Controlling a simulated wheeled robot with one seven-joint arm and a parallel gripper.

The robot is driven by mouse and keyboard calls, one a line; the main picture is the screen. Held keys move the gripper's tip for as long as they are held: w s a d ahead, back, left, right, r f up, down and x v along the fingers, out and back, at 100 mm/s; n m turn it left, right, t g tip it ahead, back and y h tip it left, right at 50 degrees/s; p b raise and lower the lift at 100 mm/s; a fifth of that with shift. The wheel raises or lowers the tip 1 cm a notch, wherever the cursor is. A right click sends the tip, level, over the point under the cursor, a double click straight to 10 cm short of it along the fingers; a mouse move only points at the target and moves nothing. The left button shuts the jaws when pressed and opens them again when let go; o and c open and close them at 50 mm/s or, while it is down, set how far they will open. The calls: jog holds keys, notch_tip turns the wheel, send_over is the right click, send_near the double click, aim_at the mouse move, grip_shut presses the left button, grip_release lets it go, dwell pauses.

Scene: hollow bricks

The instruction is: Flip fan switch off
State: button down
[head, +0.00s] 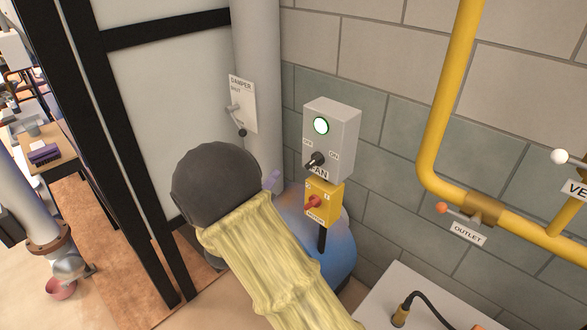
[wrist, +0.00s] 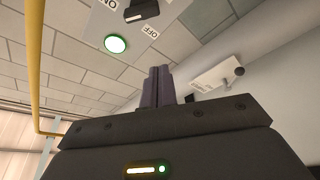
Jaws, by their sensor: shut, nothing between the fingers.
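The fan switch is a black knob (head: 316,160) on a grey box (head: 345,140) marked FAN, on a post before the block wall. OFF is printed left of it and ON right. A round green lamp (head: 321,125) above it is lit. In the wrist view the knob (wrist: 141,10) is cut by the top edge, near the lamp (wrist: 115,44); its exact setting is unclear. My gripper (head: 272,180) is left of and slightly below the box, mostly hidden behind my arm. In the wrist view its fingers (wrist: 157,84) are together, empty, apart from the knob.
A yellow box (head: 325,198) with a red knob (head: 313,202) sits right under the grey box. A damper plate (head: 241,104) with a lever is on the pipe to the left. Yellow piping (head: 440,110) with an outlet valve is at right. A white cabinet (head: 390,290) stands front right.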

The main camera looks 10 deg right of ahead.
aim_at(315, 161)
jog(key=w+d+p, duration=0.2)
jog(key=w+d, duration=0.3)
jog(key=d, duration=0.3)
jog(key=shift+f, duration=0.2)
dwell(0.6)
